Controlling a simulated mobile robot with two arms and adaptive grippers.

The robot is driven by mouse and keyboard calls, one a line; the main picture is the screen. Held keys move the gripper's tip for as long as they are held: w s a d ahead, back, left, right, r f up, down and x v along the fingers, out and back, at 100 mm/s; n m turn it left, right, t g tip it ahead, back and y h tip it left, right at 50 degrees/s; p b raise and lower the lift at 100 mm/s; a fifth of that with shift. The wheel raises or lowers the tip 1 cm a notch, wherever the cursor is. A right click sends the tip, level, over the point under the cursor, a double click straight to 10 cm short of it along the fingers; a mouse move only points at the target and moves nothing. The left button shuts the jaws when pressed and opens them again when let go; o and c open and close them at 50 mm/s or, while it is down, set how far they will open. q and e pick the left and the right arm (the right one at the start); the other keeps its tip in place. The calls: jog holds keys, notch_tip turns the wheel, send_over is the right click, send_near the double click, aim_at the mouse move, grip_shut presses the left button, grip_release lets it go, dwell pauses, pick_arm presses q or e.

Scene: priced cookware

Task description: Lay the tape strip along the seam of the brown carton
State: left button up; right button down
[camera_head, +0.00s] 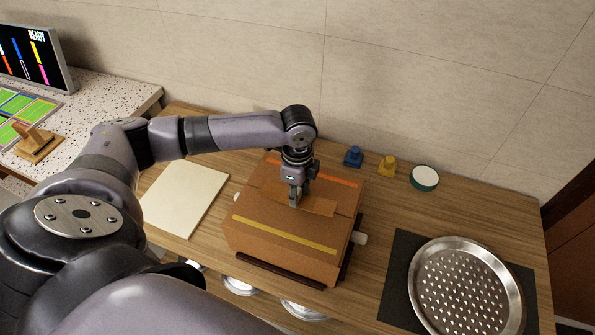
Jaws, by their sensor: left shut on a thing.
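The brown carton (245,224) stands on the wooden table, with an orange band (340,181) near its back top edge and a yellow band (284,236) near its front top edge. Between them a flat tan-brown strip (319,207), which looks like the tape strip, lies across the carton's top. My left gripper (295,203) points down over the middle of the top, with its fingertips at this strip. It appears shut on the strip. The fingers hide part of the strip and the seam beneath it. My right gripper is not in view.
A blue weight-like piece (353,157), a yellow one (387,166) and a round green-rimmed item (424,178) stand behind the carton. A perforated metal pan (466,290) lies on a dark mat (397,285) at right. A cream board (186,199) lies at left.

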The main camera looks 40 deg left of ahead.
pick_arm(q)
jog(key=shift+f, duration=0.25)
dwell(0.4)
jog(key=o, duration=0.8)
jog(key=o, duration=0.7)
jog(key=shift+c, duration=0.2)
notch_tip(320, 180, up, 12)
dwell(0.5)
